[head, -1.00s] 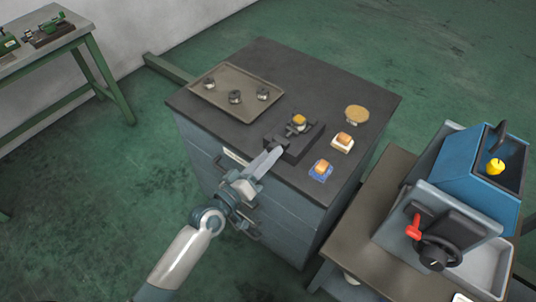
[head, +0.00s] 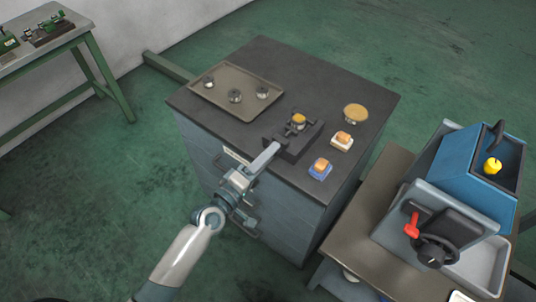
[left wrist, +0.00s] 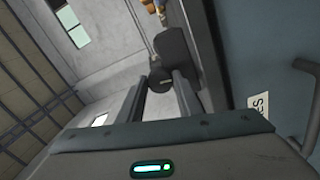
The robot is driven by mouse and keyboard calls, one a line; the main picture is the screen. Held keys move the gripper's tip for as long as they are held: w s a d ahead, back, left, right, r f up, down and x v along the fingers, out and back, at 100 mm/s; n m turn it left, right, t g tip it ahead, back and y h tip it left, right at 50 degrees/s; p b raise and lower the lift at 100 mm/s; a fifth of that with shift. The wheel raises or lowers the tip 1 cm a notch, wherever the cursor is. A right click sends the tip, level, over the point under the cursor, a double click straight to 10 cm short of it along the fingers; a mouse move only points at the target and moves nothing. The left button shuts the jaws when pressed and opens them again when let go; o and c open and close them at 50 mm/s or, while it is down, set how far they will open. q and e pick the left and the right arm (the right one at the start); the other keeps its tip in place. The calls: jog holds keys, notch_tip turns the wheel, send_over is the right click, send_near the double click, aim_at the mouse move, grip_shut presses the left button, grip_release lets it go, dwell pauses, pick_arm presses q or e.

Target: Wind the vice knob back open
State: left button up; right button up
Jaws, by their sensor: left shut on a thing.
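The small dark vice (head: 298,137) stands near the front edge of the grey cabinet top, with a gold-coloured piece (head: 299,118) at its jaws. My left gripper (head: 272,150) reaches it from the front, with its fingers at the vice's near end. In the left wrist view the round dark vice knob (left wrist: 160,79) sits between the tips of the two fingers, and the vice (left wrist: 176,50) shows behind it. The left gripper is shut on the knob. In the head view the fingers hide the knob. My right gripper is out of view.
A tray (head: 222,103) with several small metal parts lies behind the vice, left of it. Right of the vice are a round tan-topped item (head: 355,112) and two small blocks on pads. A side table (head: 360,225) carries a blue machine (head: 477,175).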

pick_arm(q)
jog(key=o, duration=1.1)
jog(key=shift+c, duration=0.2)
jog(key=shift+a, duration=0.1)
jog(key=b+v, duration=0.5)
jog(key=v, duration=1.2)
jog(key=shift+s, duration=0.1)
